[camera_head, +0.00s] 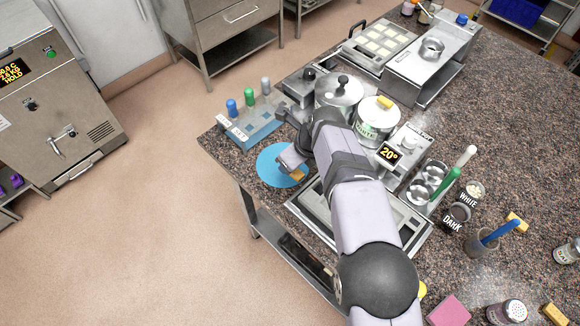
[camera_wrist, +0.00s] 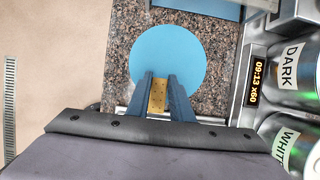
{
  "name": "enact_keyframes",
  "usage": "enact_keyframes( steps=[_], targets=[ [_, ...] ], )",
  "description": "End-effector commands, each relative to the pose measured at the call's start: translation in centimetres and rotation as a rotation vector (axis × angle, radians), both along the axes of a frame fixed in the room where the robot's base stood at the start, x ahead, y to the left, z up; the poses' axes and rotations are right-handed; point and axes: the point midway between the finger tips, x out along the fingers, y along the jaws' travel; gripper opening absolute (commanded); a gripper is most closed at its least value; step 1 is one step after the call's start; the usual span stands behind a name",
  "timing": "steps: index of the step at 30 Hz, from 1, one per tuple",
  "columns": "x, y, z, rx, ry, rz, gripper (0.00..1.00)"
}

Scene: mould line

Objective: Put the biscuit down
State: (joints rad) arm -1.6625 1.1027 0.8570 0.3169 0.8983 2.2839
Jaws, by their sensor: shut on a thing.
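A golden-brown biscuit (camera_wrist: 158,96) is held between the two dark blue fingers of my gripper (camera_wrist: 160,92) in the wrist view. In the head view the biscuit (camera_head: 297,178) shows at the end of my gripper (camera_head: 292,165), which is partly hidden by my arm. A round blue mat (camera_head: 270,172) lies on the speckled counter beneath it. In the wrist view the biscuit overlaps the near edge of the blue mat (camera_wrist: 165,50). I cannot tell whether the biscuit touches the mat.
A tray with a mould (camera_head: 408,240) lies under my arm. The counter's edge (camera_head: 225,165) is close on the left.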

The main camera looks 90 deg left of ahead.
Motion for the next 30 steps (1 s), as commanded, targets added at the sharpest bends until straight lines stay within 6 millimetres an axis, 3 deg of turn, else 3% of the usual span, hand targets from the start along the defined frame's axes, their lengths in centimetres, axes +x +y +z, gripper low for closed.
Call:
enact_keyframes(
  steps=[8,21,22,24,30],
  targets=[
    [0.0,-0.1,-2.9,-0.003,0.0,0.0,0.0],
    [0.0,0.0,-3.6,-0.002,0.0,-0.001,0.0],
    [0.0,0.0,-3.5,0.0,0.0,0.0,0.27],
    [0.0,0.0,-3.5,-0.001,-0.001,0.0,0.39],
    [0.0,-0.1,-3.5,-0.002,0.0,-0.001,0.39]
  ],
)
